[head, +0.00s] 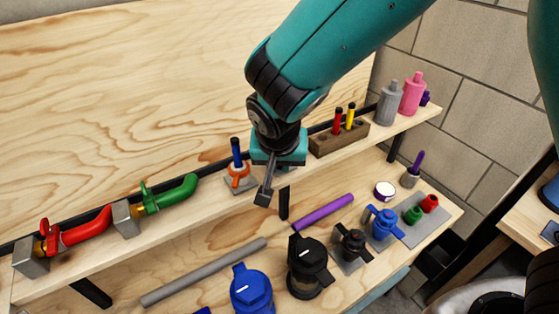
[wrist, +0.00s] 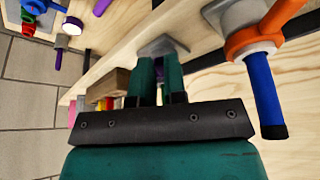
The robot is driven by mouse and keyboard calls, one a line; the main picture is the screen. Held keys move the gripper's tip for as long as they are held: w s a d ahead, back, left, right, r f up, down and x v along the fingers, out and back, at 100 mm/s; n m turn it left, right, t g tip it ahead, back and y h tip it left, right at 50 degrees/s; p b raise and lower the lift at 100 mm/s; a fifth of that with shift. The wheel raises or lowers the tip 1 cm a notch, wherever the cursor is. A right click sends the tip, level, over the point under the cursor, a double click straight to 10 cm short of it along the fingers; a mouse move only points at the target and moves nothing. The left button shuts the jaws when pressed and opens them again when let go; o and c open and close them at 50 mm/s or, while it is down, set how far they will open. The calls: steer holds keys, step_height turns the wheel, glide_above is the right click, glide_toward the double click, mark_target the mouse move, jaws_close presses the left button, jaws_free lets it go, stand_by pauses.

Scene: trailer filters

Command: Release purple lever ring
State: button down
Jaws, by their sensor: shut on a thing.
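My gripper (head: 279,150) is at the upper shelf, between the orange valve with a blue lever (head: 238,168) and the brown block. In the wrist view its two teal fingers (wrist: 159,70) are close together, shut on a small purple part (wrist: 158,62), which I take to be the purple lever ring. Most of that part is hidden by the fingers. A grey piece (wrist: 163,46) lies just beyond the fingertips. In the head view my gripper hides the purple part. A narrow grey piece (head: 265,187) shows below my gripper; I cannot tell what it belongs to.
The orange valve with its blue lever (wrist: 265,90) stands close beside my gripper. The brown block (head: 338,137) holds red and yellow pegs. Green (head: 171,194) and red (head: 78,231) valves are further left. The lower shelf holds a purple rod (head: 323,213) and several fittings.

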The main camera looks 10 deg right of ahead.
steer(key=shift+w+d+n+g+y+b, duration=0.4)
steer(key=shift+d+n+y+b, duration=0.4)
steer(key=shift+n, duration=1.55)
steer(key=shift+w+d+n+g+y+b, duration=0.4)
steer(key=shift+d+n+y, duration=0.6)
steer(key=shift+n, duration=1.3)
steer(key=shift+w+d+n+g+y+b, duration=0.2)
steer(key=shift+w+d+n+y+b, duration=0.5)
steer(key=shift+n, duration=1.65)
steer(key=shift+s+d, duration=0.2)
steer(key=shift+d, duration=0.2)
steer(key=c, duration=1.2)
jaws_free()
steer(key=shift+o, duration=0.2)
